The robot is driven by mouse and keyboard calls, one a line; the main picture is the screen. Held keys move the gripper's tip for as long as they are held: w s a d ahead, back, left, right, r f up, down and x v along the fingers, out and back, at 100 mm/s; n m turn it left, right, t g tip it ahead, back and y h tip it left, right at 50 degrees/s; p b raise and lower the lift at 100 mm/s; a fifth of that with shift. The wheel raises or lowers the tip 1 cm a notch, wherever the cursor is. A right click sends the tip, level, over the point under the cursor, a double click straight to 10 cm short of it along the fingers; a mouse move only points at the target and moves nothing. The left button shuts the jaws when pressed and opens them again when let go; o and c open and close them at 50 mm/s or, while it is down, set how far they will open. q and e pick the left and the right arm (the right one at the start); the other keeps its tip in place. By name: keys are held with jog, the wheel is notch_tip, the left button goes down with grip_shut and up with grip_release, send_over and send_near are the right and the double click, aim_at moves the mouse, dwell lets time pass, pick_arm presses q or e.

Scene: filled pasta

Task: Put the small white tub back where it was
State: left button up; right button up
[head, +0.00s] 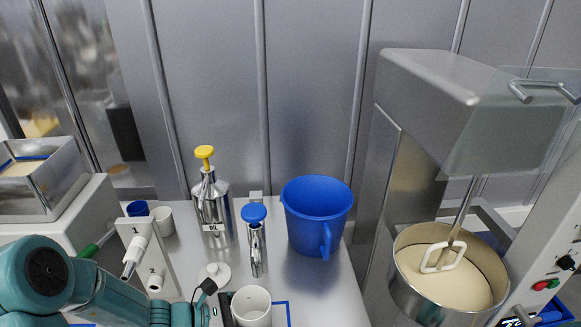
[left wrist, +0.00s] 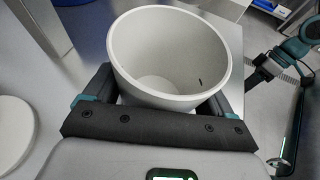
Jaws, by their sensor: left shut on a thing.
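The small white tub (head: 251,307) is upright at the bottom middle of the head view. My left gripper (head: 217,308) is shut on it from the left side. In the left wrist view the tub (left wrist: 170,55) stands between the two dark fingers of my left gripper (left wrist: 160,105), and its inside looks empty apart from a small dark mark. A blue outline (head: 289,314) on the counter shows just right of the tub; the tub hides part of it. Its base is hidden, so I cannot tell whether it touches the counter. A teal arm (left wrist: 290,48) shows at the right of the wrist view; its gripper is unclear.
A white round lid (head: 214,277) lies behind the left gripper. An oil can (head: 213,212), a blue-topped metal bottle (head: 255,240) and a blue jug (head: 316,215) stand behind the tub. A mixer with its bowl (head: 449,275) is at right. Numbered white holders (head: 137,247) stand left.

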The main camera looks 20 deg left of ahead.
pick_arm(q)
jog(key=shift+s+f, duration=0.1)
jog(key=shift+f, duration=0.2)
